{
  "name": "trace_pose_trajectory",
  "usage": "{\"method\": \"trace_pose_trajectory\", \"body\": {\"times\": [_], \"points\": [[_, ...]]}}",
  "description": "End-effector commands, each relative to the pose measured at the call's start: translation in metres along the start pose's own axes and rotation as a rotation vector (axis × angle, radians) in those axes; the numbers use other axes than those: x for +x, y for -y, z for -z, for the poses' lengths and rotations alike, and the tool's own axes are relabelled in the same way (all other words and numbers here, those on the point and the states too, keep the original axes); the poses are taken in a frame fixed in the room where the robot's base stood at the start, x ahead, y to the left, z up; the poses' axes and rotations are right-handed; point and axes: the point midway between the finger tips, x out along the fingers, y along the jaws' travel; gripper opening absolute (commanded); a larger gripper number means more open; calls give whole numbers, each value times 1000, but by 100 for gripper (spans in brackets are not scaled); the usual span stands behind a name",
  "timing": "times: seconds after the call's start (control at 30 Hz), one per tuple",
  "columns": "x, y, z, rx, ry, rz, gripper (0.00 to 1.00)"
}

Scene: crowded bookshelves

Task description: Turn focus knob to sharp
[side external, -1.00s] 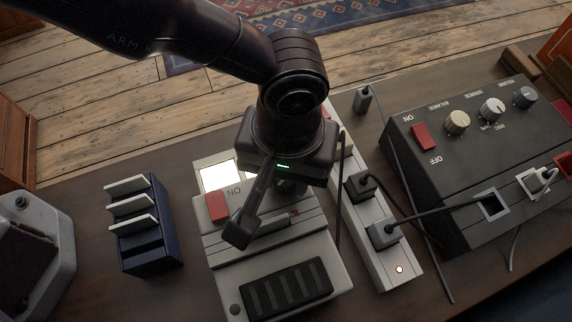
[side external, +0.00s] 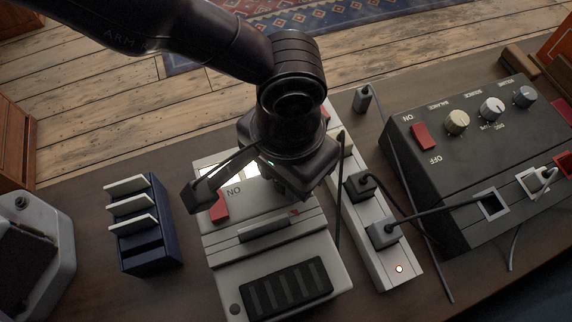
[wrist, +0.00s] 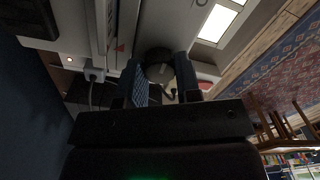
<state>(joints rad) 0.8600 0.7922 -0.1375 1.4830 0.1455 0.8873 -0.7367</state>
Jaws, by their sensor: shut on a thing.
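The focus knob (wrist: 159,66) is a dark round knob on the pale grey device, seen between my fingers in the wrist view. My gripper (wrist: 160,76) is shut on it, one finger on each side. In the side view my wrist covers the knob and the fingertips. The pale grey device (side external: 282,250) has a red switch (side external: 219,208), a dark ribbed panel (side external: 287,290) and a bright lit window, which shows in the wrist view (wrist: 219,22). The window is partly covered in the side view, and I cannot tell how sharp its picture is.
A black console (side external: 465,150) with several knobs stands further right. A blue rack (side external: 148,240) with white slats stands left, with bare table between it and the device.

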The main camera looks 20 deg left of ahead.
Motion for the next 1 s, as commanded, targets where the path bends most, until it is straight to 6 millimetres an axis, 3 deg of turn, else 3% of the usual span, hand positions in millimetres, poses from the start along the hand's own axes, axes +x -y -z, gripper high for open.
{"method": "trace_pose_trajectory", "body": {"times": [0.3, 0.33, 0.43, 0.77, 1.0], "points": [[0, 0, 0, 2, 0, 0, 8], [0, 0, 0, 2, 0, 0, 36], [0, 0, 0, 1, 0, 0, 57], [-4, 0, 0, 0, -1, -1, 57], [-43, -1, 1, 0, -5, -4, 57]]}}
